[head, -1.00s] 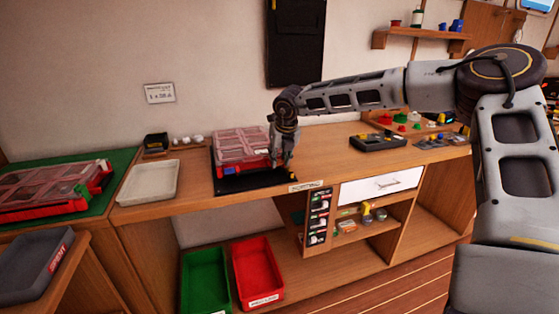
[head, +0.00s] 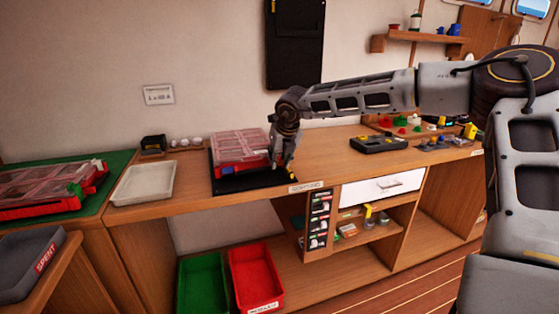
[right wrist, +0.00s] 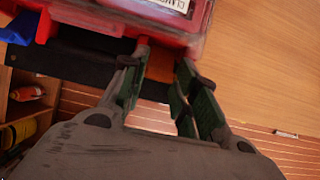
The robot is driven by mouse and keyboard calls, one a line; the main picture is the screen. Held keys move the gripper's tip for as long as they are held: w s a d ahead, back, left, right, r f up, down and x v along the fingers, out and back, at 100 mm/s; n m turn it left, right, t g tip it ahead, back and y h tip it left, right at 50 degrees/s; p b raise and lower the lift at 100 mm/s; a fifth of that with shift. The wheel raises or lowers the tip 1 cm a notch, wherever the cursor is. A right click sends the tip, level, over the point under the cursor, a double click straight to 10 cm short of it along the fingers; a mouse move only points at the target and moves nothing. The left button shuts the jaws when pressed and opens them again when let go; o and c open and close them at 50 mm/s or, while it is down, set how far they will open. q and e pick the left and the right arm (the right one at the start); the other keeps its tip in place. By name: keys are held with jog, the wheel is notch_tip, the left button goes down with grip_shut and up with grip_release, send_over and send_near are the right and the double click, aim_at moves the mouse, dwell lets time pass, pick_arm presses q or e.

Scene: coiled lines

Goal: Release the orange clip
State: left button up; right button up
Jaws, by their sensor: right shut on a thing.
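A red case with a clear lid (head: 238,146) lies on a black mat (head: 228,186) on the wooden bench. My right gripper (head: 279,166) is at the case's front right corner. In the right wrist view, the red case (right wrist: 190,40) fills the top, and my right gripper (right wrist: 160,85) has its fingers on either side of the orange clip (right wrist: 159,62) at the case's edge. It is shut on the clip, and the fingers partly hide it. A blue clip (right wrist: 18,28) sits further left on the same edge. My left gripper is out of view.
Another red case (head: 50,188) lies on a green mat (head: 122,160) at left, beside a white tray (head: 145,184). A dark tray (head: 378,144) stands to the right. Green (head: 203,283) and red (head: 256,279) bins are below. Bench space right of the gripper is clear.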

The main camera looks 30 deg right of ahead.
jog(key=o, duration=1)
jog(key=shift+r, duration=0.1)
jog(key=shift+v, duration=5.85)
jog(key=shift+r, duration=0.15)
